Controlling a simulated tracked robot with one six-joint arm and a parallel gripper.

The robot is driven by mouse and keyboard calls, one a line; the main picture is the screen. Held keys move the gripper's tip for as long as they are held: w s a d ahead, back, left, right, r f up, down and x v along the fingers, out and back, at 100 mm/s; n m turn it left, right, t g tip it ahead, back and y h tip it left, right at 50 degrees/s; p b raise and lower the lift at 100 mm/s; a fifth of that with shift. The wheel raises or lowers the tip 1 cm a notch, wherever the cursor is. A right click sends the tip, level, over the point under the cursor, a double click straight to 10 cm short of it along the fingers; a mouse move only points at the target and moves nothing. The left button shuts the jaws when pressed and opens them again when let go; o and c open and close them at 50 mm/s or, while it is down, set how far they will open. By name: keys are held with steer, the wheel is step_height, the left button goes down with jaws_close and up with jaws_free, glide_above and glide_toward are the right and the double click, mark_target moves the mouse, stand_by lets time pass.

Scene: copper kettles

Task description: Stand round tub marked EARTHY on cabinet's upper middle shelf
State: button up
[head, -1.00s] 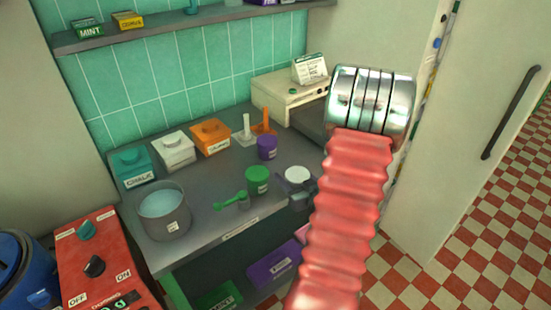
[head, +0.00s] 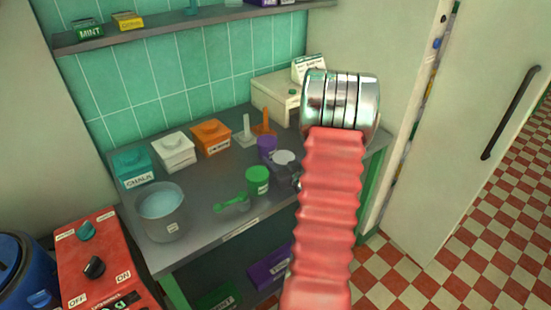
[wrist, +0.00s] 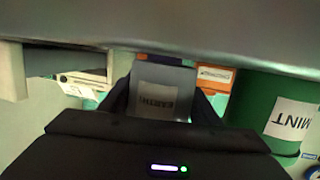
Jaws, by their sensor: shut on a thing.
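My gripper is shut on a grey tub (wrist: 172,77). In the wrist view, which is upside down, its dark fingers (wrist: 160,104) lie on both sides of the tub. The tub's pale label (wrist: 157,101) is too blurred to read surely. In the head view, the tub's whitish round top (head: 284,157) shows just left of my red arm, over or near the counter's front right part. My arm hides part of the gripper there. I cannot tell whether the tub touches the counter. The cabinet's upper middle shelf cannot be made out.
A green tub (head: 257,181), marked MINT in the wrist view (wrist: 292,118), and a purple tub (head: 266,146) stand close by on the counter (head: 215,185). A green scoop, a pot (head: 162,212) and several boxes are farther left. A cream appliance (head: 277,97) stands behind.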

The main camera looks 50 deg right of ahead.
mark_target(283, 165)
steer(key=shift+r+x, duration=0.25)
steer(key=shift+x, duration=0.95)
steer(key=shift+f, duration=0.25)
steer(key=shift+a+f, duration=0.1)
steer(key=o, duration=1.2)
steer(key=v, duration=1.1)
steer(key=shift+s, duration=0.35)
steer(key=shift+s+a, duration=0.1)
steer(key=shift+s, duration=0.1)
steer(key=shift+o, duration=0.6)
